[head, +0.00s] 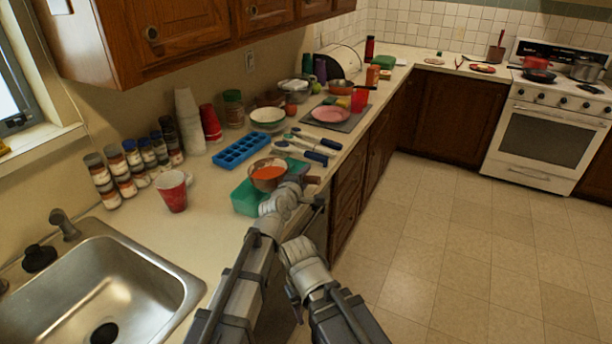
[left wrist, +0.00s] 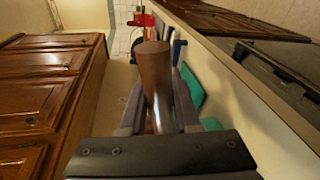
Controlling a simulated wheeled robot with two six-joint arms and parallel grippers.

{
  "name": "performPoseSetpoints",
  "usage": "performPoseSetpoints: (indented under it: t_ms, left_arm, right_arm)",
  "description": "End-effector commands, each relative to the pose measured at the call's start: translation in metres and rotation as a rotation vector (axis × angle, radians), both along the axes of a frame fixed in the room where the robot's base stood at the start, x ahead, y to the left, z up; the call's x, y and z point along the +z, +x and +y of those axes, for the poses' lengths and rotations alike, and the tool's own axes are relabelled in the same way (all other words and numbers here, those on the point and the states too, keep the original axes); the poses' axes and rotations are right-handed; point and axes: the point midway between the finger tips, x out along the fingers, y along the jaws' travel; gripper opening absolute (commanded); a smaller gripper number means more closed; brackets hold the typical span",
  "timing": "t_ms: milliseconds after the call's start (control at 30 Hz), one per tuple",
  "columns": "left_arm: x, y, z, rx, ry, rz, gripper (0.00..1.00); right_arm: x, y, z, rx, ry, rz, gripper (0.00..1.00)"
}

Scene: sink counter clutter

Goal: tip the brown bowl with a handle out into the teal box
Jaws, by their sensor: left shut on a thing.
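The brown bowl (head: 267,177) is in the head view, over the teal box, roughly level, with something orange-red inside. My left gripper (head: 303,182) is shut on its brown handle. The handle (left wrist: 154,75) also shows between the two fingers in the left wrist view. The teal box (head: 244,198) stands on the counter near its front edge. The bowl and my left arm hide part of the box's inside. My right arm (head: 302,262) hangs in front of the counter, and its jaws cannot be made out.
A blue ice tray (head: 242,149) lies behind the box, and utensils with blue handles (head: 314,155) lie to its right. Jars and stacked cups line the wall. Counter between mug and box is clear.

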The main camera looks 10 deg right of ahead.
Motion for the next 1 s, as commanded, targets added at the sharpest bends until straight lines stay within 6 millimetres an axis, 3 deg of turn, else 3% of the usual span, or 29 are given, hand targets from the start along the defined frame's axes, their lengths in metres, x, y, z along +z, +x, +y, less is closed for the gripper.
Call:
performPoseSetpoints:
  t_ms: [1000]
  left_arm:
    - [0.047, 0.002, 0.003, 0.001, -0.244, 0.137, 0.00]
  right_arm:
    - [0.050, 0.000, 0.000, 0.000, 0.000, 0.000, 0.50]
